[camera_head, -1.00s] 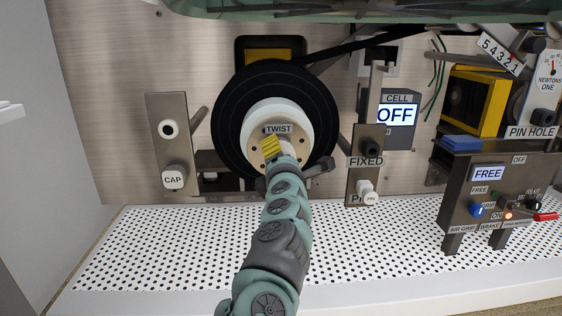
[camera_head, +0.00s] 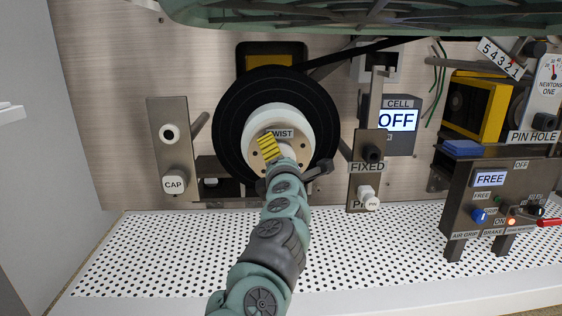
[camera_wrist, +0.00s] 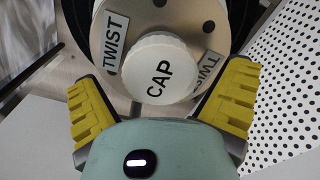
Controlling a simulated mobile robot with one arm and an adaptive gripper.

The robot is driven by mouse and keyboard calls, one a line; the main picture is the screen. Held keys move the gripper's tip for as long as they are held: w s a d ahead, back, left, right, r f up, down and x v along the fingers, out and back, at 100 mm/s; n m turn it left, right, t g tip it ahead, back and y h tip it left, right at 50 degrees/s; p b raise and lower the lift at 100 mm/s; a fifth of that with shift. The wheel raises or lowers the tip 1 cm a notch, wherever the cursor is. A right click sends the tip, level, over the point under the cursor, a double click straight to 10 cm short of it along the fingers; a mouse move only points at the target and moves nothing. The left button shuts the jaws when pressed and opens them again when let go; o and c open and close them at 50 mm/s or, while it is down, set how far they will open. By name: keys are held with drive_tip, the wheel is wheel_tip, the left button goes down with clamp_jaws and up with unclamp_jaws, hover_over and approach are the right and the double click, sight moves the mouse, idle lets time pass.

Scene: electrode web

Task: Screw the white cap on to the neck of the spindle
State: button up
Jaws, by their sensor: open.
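The white cap (camera_wrist: 158,68) marked CAP sits at the centre of the spindle's round hub (camera_wrist: 205,12) in the wrist view, face towards me. How far it is threaded on the neck cannot be told, as the neck is hidden behind it. My gripper (camera_wrist: 163,92) is open, with one yellow-padded finger on each side below the cap, apart from it. In the head view the spindle's white hub (camera_head: 295,120) stands in front of a black disc, and my gripper (camera_head: 285,155) covers its centre, hiding the cap there.
A plate (camera_head: 168,108) at left bears a dark hole with a white ring and a white piece marked CAP (camera_head: 173,185). The FIXED post (camera_head: 367,150) stands close to the right of the disc. A control box (camera_head: 490,205) is further right.

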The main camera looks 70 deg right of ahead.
drive_tip(key=v, duration=1.2)
idle(0.7)
idle(0.9)
